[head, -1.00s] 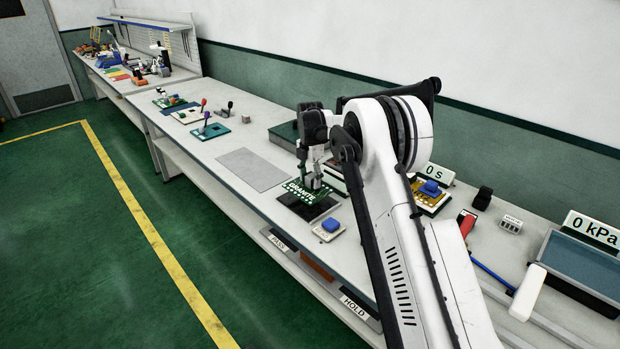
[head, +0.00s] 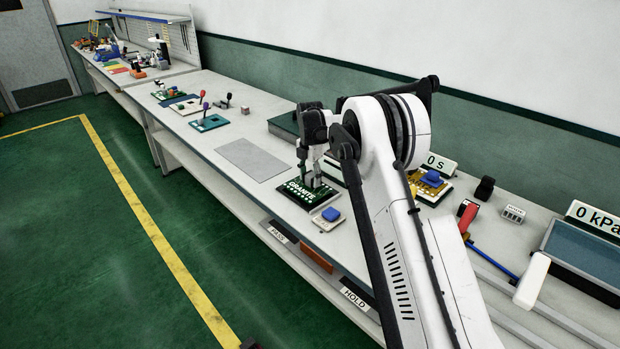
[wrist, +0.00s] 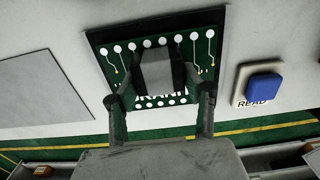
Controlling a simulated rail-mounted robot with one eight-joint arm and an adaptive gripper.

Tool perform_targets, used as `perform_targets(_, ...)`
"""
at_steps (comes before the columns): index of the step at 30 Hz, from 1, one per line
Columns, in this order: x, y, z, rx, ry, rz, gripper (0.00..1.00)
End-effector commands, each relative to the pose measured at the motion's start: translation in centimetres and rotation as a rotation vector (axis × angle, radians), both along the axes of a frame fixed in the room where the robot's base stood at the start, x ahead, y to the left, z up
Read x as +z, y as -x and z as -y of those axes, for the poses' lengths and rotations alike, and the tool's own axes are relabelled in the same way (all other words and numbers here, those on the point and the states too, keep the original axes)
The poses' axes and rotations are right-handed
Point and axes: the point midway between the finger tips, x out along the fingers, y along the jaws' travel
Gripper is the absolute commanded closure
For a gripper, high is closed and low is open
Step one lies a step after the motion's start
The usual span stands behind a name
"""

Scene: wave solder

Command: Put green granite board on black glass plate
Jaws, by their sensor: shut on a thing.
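The green granite board (head: 306,194), marked GRANITE in white, lies flat over the black glass plate (head: 284,196), whose dark rim shows around it. In the wrist view the board (wrist: 122,62) has white dots along its edges, and the plate's dark border (wrist: 228,30) shows beyond it. My gripper (head: 311,184) is over the board, shut on its raised grey block; in the wrist view the fingers (wrist: 160,92) stand on either side of that block. The board looks level with the plate; the contact beneath it is hidden.
A blue READ button (head: 331,214) sits close to the right of the plate. A grey mat (head: 252,160) lies bare to the left. Slots marked PASS and HOLD (head: 354,299) are below the table edge.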

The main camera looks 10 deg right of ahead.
Motion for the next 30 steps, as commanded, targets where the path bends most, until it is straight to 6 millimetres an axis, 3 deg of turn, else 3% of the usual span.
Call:
perform_targets(20,-0.92,-0.01,-0.01,0.000,0.000,0.000,0.93)
perform_targets(21,-0.93,-0.01,-0.01,0.000,0.000,0.000,0.55)
perform_targets(26,-0.89,0.00,0.00,0.000,0.000,0.000,0.34)
perform_targets(30,-0.89,0.00,0.00,0.000,0.000,0.000,0.34)
